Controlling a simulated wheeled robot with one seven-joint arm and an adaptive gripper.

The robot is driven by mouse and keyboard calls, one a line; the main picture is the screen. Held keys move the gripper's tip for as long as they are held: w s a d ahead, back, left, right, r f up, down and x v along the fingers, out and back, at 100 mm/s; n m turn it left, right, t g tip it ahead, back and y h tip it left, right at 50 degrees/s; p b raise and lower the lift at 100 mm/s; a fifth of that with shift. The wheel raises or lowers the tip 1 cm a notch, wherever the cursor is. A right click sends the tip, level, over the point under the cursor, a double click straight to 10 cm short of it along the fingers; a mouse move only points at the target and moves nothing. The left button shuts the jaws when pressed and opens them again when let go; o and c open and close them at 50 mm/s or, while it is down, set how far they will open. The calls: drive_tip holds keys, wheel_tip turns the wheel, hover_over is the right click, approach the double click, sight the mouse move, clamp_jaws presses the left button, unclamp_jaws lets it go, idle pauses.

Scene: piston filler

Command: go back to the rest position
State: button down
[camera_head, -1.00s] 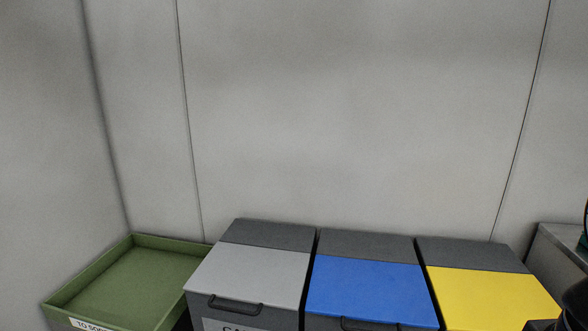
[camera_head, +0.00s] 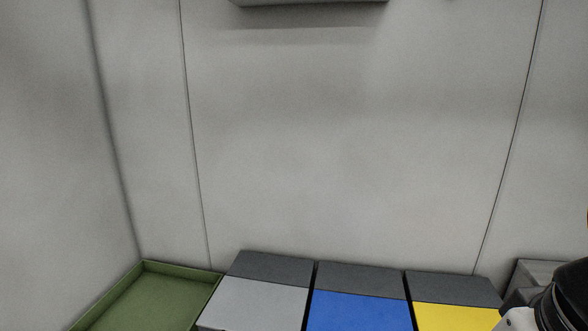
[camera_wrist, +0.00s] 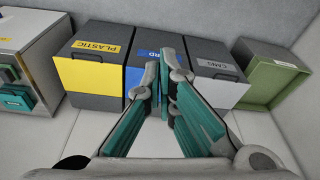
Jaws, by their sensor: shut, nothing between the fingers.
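My gripper (camera_wrist: 166,84) shows in the wrist view with its teal-padded fingers drawn together at the tips, shut and empty. Its fingers hide part of the bin with the blue lid, which stands beyond them. In the head view, only a dark and white part of my arm shows at the lower right corner, and my gripper is out of the picture.
Bins with yellow (camera_head: 455,316), blue (camera_head: 360,311) and grey (camera_head: 255,303) lids stand in a row along the wall. A green tray (camera_head: 150,300) stands left of them. A pale box (camera_wrist: 28,62) with teal items stands beside the yellow-lidded bin (camera_wrist: 90,72). Floor shows below the bins.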

wheel_tip(320, 180, up, 15)
drive_tip(key=s+t+p, duration=0.1)
drive_tip(key=s+p, duration=0.1)
drive_tip(key=p, duration=1)
drive_tip(key=shift+s+d+t, duration=0.15)
drive_tip(key=shift+s+t, duration=0.05)
drive_tip(key=shift+t, duration=0.2)
